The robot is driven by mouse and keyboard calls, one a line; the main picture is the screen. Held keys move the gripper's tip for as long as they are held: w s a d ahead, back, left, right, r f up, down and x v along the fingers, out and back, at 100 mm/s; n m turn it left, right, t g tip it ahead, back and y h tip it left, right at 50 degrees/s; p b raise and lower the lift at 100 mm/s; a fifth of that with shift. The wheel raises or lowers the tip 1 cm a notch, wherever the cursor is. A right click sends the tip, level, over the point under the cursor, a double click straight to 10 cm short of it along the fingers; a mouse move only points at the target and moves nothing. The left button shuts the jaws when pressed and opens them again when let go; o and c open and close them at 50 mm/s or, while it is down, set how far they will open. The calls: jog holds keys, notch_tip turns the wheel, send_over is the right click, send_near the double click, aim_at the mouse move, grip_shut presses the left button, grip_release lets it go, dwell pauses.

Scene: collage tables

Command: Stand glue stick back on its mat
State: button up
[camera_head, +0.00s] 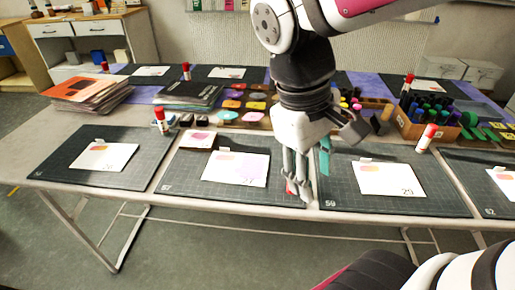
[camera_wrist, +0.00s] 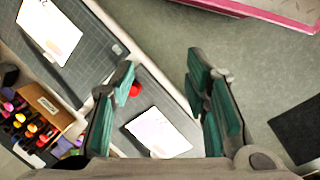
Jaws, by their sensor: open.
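A red-capped item (camera_head: 291,187), likely the glue stick, shows in the head view beside my gripper's fingers, near the right edge of the mat marked 57 (camera_head: 172,188). In the wrist view its round red end (camera_wrist: 135,90) shows beside the left finger; the rest is hidden, so I cannot tell whether it stands or lies. My gripper (camera_head: 310,183) is open and points down over the table's front part, near the gap between mat 57 and mat 59 (camera_head: 335,200). In the wrist view my gripper (camera_wrist: 163,92) has its teal fingers wide apart.
Upright red-capped glue sticks stand on other mats, one at left (camera_head: 160,121) and one at right (camera_head: 427,138). A wooden marker box (camera_head: 408,123) and colored pads (camera_head: 232,103) fill the table's middle. White sheets lie on the mats. The table's front edge is close.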

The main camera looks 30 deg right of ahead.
jog(key=s+a+m+t+y, duration=0.2)
jog(key=s+a, duration=0.3)
jog(key=s, duration=0.1)
jog(key=shift+s+r+t, duration=0.15)
jog(key=shift+r+t, duration=0.15)
jog(key=shift+r, duration=0.1)
jog(key=shift+r, duration=0.1)
notch_tip(320, 180, up, 14)
jog(key=t+p, duration=0.2)
jog(key=p, duration=1)
jog(key=shift+t+p, duration=0.3)
